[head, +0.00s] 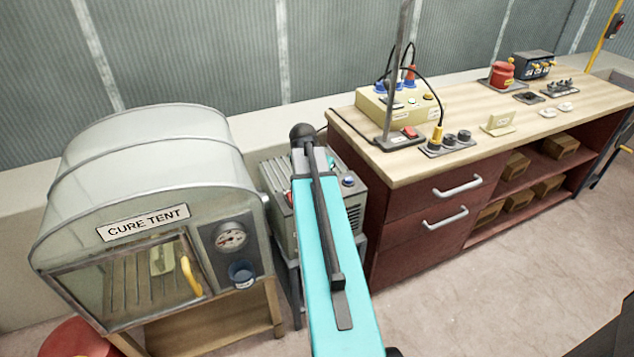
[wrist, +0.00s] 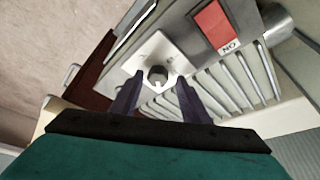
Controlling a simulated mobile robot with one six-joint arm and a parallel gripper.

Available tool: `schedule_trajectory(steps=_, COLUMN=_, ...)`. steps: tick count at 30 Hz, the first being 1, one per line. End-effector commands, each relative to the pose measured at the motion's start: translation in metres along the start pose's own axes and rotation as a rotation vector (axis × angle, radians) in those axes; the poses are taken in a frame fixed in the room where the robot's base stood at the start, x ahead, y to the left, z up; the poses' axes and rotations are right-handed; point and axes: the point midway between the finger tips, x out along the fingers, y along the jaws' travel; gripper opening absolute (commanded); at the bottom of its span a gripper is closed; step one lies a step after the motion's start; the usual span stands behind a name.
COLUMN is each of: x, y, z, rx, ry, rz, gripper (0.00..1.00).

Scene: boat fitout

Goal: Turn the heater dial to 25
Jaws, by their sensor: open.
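The heater is a grey ribbed box (head: 353,207) between the cure tent and the workbench. My teal arm hides much of it in the head view. In the wrist view its dial (wrist: 157,73) is a small grey knob on a pale plate, with faint marks too small to read. My gripper (wrist: 158,84) is open and empty. Its two dark fingers point at the dial, one to each side in the picture; I cannot tell whether they touch it. A red switch (wrist: 211,24) marked ON sits beside the dial plate. The gripper's fingers are hidden in the head view.
The cure tent (head: 140,170) stands left, with a gauge (head: 231,236) and blue knob (head: 242,273) on its front. The workbench (head: 440,160) on the right carries switches, sockets and a cabled box. Open floor (head: 500,270) lies in front of the bench.

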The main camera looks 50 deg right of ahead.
Motion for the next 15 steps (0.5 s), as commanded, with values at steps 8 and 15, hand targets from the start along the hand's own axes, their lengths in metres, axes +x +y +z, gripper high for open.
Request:
schedule_trajectory(steps=8, x=-0.015, y=0.000, z=0.000, rx=0.000, ry=0.001, rz=0.000, gripper=0.42)
schedule_trajectory(steps=15, x=-0.040, y=-0.001, z=0.000, rx=0.000, ry=0.002, rz=-0.001, gripper=0.42)
